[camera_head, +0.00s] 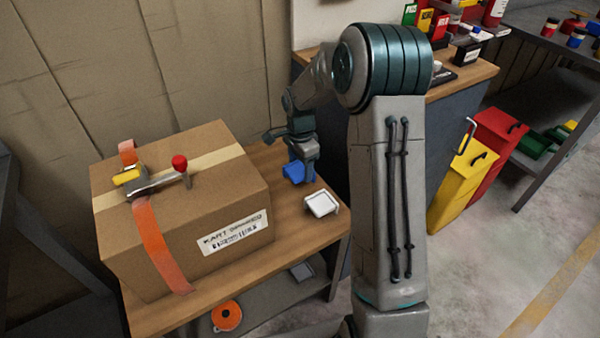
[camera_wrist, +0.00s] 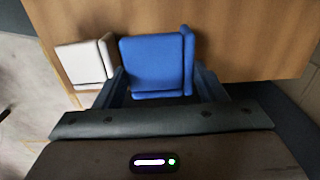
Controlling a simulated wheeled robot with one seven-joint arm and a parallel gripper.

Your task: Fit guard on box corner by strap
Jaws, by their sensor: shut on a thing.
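A brown cardboard box (camera_head: 180,215) with a white label stands on the wooden table. An orange strap (camera_head: 160,245) runs over its left part and down the front face. A metal tensioner with a yellow tab and a red-knobbed lever (camera_head: 155,182) sits on the strap on top. My gripper (camera_head: 303,176) is right of the box, low over the table, shut on a blue corner guard (camera_head: 293,172). In the wrist view the blue guard (camera_wrist: 156,65) lies between the fingers. A white corner guard (camera_head: 321,204) lies on the table beside it; it also shows in the wrist view (camera_wrist: 84,63).
The wooden table (camera_head: 265,160) has little bare room right of the box.

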